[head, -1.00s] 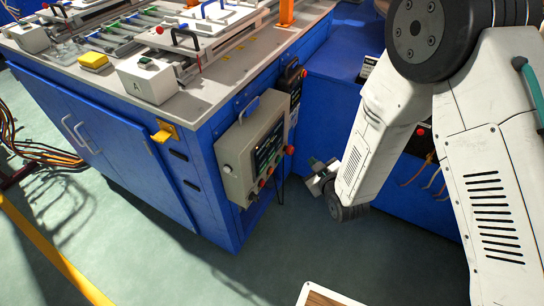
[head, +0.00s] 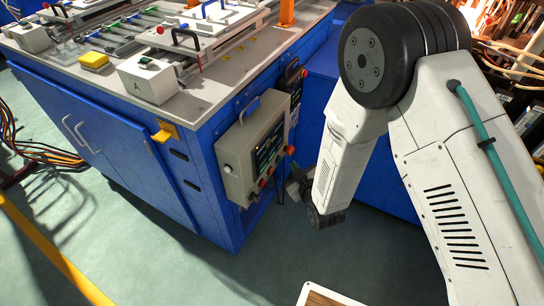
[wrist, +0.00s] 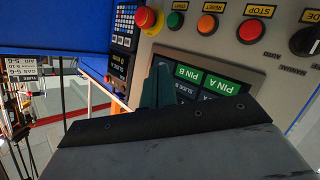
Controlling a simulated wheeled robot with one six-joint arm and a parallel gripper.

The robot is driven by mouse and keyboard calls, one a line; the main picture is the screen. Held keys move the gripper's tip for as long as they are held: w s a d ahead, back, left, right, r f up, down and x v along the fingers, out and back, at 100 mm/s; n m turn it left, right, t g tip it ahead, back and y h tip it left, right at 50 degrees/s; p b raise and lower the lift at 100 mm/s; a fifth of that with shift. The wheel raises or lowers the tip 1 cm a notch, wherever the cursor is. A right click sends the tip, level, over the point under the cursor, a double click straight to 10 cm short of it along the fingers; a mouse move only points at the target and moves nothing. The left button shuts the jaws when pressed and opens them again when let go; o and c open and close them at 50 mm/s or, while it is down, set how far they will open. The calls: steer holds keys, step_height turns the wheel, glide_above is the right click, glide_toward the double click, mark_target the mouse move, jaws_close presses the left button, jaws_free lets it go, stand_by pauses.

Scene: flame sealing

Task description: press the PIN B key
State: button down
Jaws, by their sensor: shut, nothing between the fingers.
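The control box (head: 232,172) is a beige panel with a dark screen, hung on the blue bench's side. In the wrist view it appears upside down. The PIN B key (wrist: 208,80) is a green, lit field on its screen, beside the darker PIN A key (wrist: 218,97). My gripper (head: 294,188) is just right of the box's lower edge in the head view. In the wrist view my shut gripper's teal fingertips (wrist: 156,84) stand in front of the screen, left of the PIN B key in the picture. Whether they touch the panel cannot be told. My gripper's body hides part of the screen.
Near the screen are a red emergency button (wrist: 149,19), green, orange and red buttons (wrist: 250,31), and a black selector knob (wrist: 306,41). A keypad unit (wrist: 124,22) is beside them. The floor (head: 200,265) before the bench is clear.

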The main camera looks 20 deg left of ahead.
mark_target(274, 154)
steer(key=shift+w+a, duration=0.2)
steer(key=shift+a, duration=2.15)
steer(key=shift+a, duration=0.15)
steer(key=shift+a, duration=0.25)
steer(key=shift+a, duration=0.35)
stand_by(0.6)
steer(key=shift+d, duration=0.75)
steer(key=d, duration=0.5)
steer(key=shift+s, duration=0.2)
